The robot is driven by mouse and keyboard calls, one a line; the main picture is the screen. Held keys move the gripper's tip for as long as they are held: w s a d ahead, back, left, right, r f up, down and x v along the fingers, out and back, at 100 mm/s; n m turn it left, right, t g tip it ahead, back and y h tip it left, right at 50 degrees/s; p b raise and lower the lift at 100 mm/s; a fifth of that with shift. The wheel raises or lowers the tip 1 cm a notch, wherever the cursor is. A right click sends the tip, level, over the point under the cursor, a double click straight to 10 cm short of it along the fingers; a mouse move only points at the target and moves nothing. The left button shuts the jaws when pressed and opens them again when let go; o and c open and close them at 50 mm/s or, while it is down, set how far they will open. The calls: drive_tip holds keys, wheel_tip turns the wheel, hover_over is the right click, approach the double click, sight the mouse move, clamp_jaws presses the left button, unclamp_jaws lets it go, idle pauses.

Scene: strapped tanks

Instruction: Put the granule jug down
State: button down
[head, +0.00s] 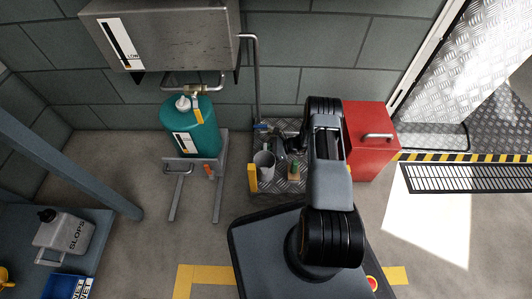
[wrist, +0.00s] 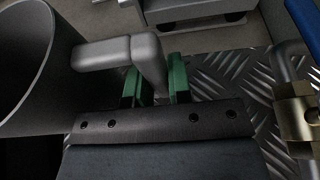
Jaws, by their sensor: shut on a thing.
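The granule jug (head: 264,164) is a grey open-topped vessel over the tread-plate platform, in front of the wall pipe. In the wrist view the jug (wrist: 25,60) fills the left side, and its thick grey handle reaches right. My gripper (wrist: 154,88) has green fingertips, shut on the handle. In the head view my gripper (head: 279,146) is beside the jug on its wall side, partly hidden by my dark arm. The jug looks roughly upright. Its underside is hidden, so I cannot tell whether it touches the plate.
A brass valve (wrist: 298,118) is close on the right in the wrist view. A red box (head: 368,150) stands right; a teal tank (head: 190,130) stands left.

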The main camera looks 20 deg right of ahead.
drive_tip(key=shift+f, duration=0.1)
drive_tip(key=c, duration=1.5)
unclamp_jaws()
drive_tip(key=shift+f, duration=0.1)
drive_tip(key=o, duration=0.5)
drive_tip(key=shift+c, duration=0.2)
